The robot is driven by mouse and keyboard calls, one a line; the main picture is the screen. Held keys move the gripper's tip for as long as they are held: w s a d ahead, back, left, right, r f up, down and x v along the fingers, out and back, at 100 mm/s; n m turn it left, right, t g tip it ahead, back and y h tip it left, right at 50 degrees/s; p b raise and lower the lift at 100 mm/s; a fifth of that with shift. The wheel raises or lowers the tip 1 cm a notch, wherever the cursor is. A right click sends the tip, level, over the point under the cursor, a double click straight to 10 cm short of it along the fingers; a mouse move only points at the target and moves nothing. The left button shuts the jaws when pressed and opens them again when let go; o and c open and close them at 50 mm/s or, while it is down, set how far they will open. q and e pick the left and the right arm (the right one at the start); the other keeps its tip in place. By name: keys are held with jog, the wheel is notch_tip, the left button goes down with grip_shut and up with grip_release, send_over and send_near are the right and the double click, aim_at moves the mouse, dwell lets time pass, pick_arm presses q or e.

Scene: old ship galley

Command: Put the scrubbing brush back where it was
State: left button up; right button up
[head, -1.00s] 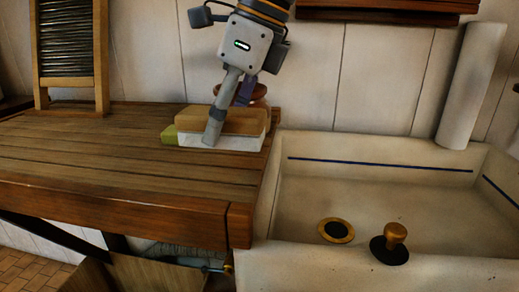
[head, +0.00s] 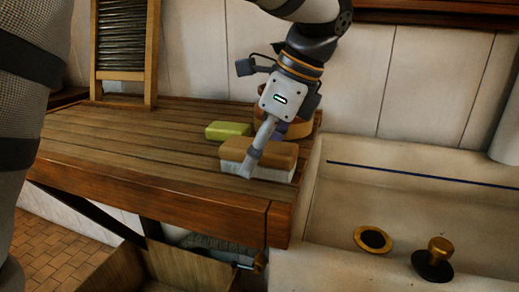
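The scrubbing brush (head: 282,155), a block with a tan wooden top and pale bristles, is near the right front of the slatted wooden counter (head: 130,150). It is level, on or just above the slats; I cannot tell which. My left gripper (head: 255,155) points down over it. One finger lies against the brush's near side; the other is hidden behind it. The gripper appears shut on the brush. My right gripper is not in view.
A green block (head: 228,130) lies behind and left of the brush. A round brown object (head: 298,127) is partly hidden behind my gripper. A washboard (head: 123,50) stands at the back left. The pale sink (head: 440,205) is right of the counter. The counter's left part is clear.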

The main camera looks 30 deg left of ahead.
pick_arm(q)
jog(key=b+v, duration=0.1)
jog(key=v, duration=1)
jog(key=shift+w+d+r, duration=0.15)
jog(key=shift+r, duration=0.45)
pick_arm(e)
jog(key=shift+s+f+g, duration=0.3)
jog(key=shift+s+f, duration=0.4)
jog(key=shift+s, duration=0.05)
